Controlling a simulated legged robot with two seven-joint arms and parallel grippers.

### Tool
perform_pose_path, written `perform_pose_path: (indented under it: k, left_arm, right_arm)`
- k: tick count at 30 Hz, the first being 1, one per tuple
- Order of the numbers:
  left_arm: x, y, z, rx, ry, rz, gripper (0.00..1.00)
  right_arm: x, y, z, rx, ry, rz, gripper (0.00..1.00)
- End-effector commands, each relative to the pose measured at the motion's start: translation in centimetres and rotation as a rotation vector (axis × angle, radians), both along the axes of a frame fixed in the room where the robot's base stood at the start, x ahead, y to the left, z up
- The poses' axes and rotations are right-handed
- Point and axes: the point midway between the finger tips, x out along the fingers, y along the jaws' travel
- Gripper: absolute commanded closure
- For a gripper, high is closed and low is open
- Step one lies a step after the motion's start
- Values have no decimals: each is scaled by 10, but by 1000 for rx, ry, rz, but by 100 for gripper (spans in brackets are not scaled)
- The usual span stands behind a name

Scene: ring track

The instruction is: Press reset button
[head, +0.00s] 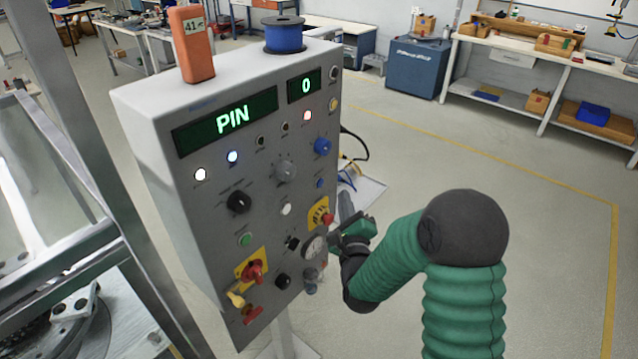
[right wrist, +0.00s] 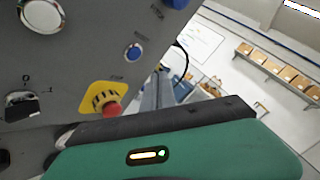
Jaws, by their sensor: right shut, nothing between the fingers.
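The grey control panel (head: 262,235) stands upright with a dark display reading PIN and 0. A small blue button (head: 319,183) sits on its right side, below a larger blue knob (head: 323,146). In the right wrist view the blue button (right wrist: 133,52) has a small label I cannot read surely. My right gripper (head: 346,203) is shut and empty at the panel's right edge, below and to the right of the blue button. In the right wrist view its grey fingers (right wrist: 160,90) point up, apart from the button. My left gripper is out of view.
A red stop button (head: 328,219) on a yellow plate sits just below the blue button. An orange device (head: 191,45) and a blue spool (head: 284,35) stand on the panel's top. A metal frame is at the left. Open floor lies at the right.

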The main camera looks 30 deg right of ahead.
Motion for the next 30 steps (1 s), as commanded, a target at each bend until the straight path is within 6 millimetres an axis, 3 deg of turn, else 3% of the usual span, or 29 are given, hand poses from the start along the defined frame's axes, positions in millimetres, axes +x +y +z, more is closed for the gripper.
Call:
perform_pose_path:
  k: [6,11,30]
  left_arm:
    - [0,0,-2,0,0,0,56]
    - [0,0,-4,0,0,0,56]
    - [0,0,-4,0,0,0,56]
  right_arm:
    - [28,10,-2,2,-1,0,100]
    - [40,15,-1,1,0,0,100]
    - [42,16,-1,2,1,-1,100]
